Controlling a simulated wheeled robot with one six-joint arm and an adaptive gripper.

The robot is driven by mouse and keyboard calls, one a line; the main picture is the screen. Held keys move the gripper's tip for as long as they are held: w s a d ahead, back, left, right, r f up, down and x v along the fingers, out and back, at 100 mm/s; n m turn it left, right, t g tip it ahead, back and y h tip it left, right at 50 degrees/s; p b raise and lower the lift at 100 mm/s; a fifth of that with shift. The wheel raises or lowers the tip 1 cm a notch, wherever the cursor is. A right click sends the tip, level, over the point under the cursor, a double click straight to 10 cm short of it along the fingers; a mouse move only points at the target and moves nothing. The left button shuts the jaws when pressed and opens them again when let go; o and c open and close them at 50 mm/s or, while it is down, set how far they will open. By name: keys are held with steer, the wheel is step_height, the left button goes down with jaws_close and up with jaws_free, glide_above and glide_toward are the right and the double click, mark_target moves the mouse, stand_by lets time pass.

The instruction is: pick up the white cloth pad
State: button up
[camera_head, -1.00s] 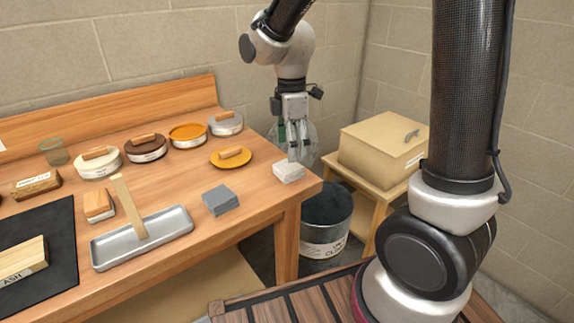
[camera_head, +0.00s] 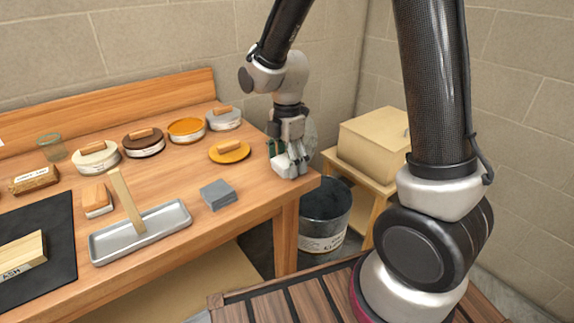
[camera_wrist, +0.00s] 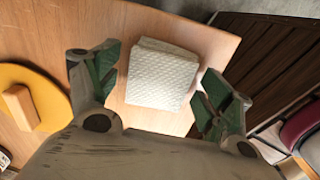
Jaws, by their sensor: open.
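The white cloth pad (camera_wrist: 162,74) lies on the table near its right corner, a textured white square stack. In the wrist view it sits between the two open green-padded fingers of my gripper (camera_wrist: 155,85), with a gap to the finger on each side. In the head view my gripper (camera_head: 290,158) is low over the table corner, pointing down at the pad (camera_head: 284,168), and its fingers hide part of the pad.
A grey pad stack (camera_head: 217,195) and a yellow lid with a wooden handle (camera_head: 230,151) lie nearby on the table (camera_head: 262,193). A metal tray (camera_head: 165,220) is further left. A dark bucket (camera_head: 325,215) and a beige box (camera_head: 375,145) stand beyond the right edge.

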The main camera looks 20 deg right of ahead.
mark_target(287, 160)
steer(key=c, duration=1)
step_height(287, 160, up, 10)
steer(key=shift+r, duration=0.1)
